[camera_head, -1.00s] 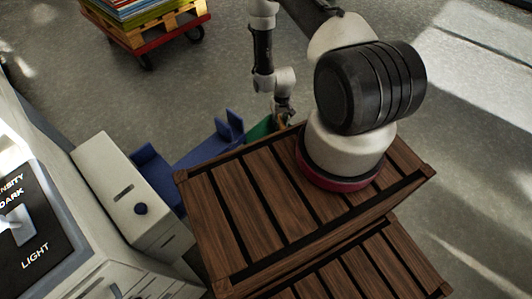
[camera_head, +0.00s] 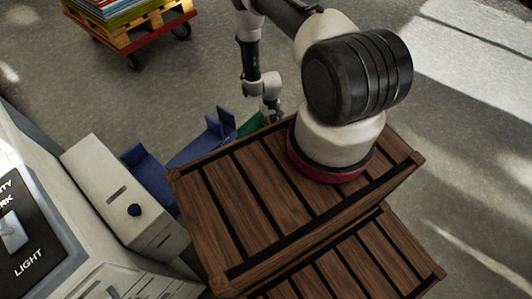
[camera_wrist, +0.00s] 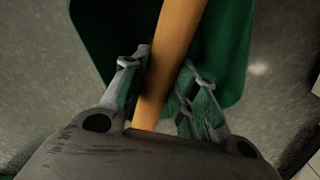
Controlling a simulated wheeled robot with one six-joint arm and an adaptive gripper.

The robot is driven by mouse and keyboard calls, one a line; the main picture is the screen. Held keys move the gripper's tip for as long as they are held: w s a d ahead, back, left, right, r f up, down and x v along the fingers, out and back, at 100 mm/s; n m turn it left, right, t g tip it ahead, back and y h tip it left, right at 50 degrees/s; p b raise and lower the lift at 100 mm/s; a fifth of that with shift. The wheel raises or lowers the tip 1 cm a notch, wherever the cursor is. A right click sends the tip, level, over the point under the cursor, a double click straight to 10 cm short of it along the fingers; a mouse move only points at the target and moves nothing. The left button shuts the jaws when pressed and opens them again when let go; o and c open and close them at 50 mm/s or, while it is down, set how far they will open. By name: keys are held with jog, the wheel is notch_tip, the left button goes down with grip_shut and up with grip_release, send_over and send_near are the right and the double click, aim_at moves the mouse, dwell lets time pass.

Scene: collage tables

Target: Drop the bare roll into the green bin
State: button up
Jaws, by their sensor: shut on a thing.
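The bare roll (camera_wrist: 170,45) is a plain tan tube. My gripper (camera_wrist: 166,72) is shut on it in the wrist view, with one finger on each side. The roll runs from the palm up past the top edge of that view. The green bin (camera_wrist: 228,50) lies behind the roll and fingers there, its walls showing on both sides. In the head view the green bin (camera_head: 249,125) is a small patch behind the wooden crate, mostly hidden. My gripper (camera_head: 272,108) is just above and right of that patch. The roll cannot be made out in the head view.
A slatted wooden crate (camera_head: 238,191) fills the middle. Blue bins (camera_head: 196,149) stand left of the green bin. A white cabinet (camera_head: 108,188) is at the left. A pallet cart (camera_head: 142,32) stands at the back left. Grey floor beyond the bins is open.

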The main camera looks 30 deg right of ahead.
jog(key=o, duration=1.1)
jog(key=shift+r, duration=0.15)
notch_tip(320, 180, up, 12)
jog(key=shift+f, duration=0.15)
